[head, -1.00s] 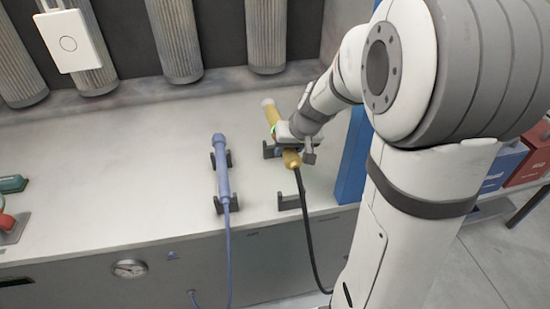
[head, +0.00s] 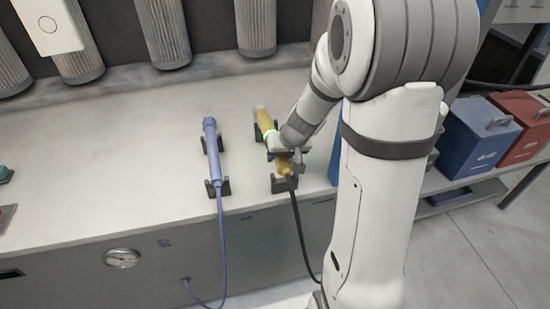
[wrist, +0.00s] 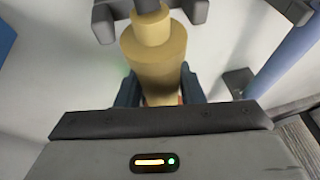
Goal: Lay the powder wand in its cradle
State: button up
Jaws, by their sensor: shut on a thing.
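The yellow powder wand (head: 264,121) is held in my gripper (head: 281,148), with a black cord hanging from its near end over the bench front. It also shows in the wrist view (wrist: 155,60), running away from the jaws. The dark two-fork cradle (head: 284,185) is under the wand. In the wrist view the wand's narrow end lies between the prongs of one cradle fork (wrist: 103,22). I cannot tell whether the wand rests on the forks or is just above them. My gripper (wrist: 158,90) is shut on the wand's thicker body.
A blue-violet wand (head: 213,155) lies in its own cradle to the left, its cord hanging down the front. A blue panel (head: 336,165) stands close right. Grey filter cylinders (head: 163,35) hang behind. Blue and red boxes (head: 478,135) sit on a right-hand shelf.

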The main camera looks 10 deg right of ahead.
jog(key=o, duration=1.1)
jog(key=shift+f, duration=0.1)
jog(key=shift+f, duration=0.2)
jog(key=v, duration=0.2)
jog(key=p+v, duration=0.1)
jog(key=v, duration=0.4)
jog(key=shift+w+a+r, duration=0.15)
jog(key=shift+r, duration=0.35)
jog(key=s+a+r, duration=0.1)
jog(key=s+r, duration=0.1)
jog(key=s, duration=0.4)
jog(key=s+r+g+h, duration=0.1)
jog(key=s+r, duration=0.2)
jog(key=s, duration=0.3)
jog(key=s+a+r+g+h, duration=0.1)
jog(key=s+r, duration=0.1)
jog(key=s, duration=0.4)
jog(key=shift+s+a+r+p, duration=0.2)
jog(key=shift+s+a+p, duration=0.1)
jog(key=shift+s+p, duration=0.1)
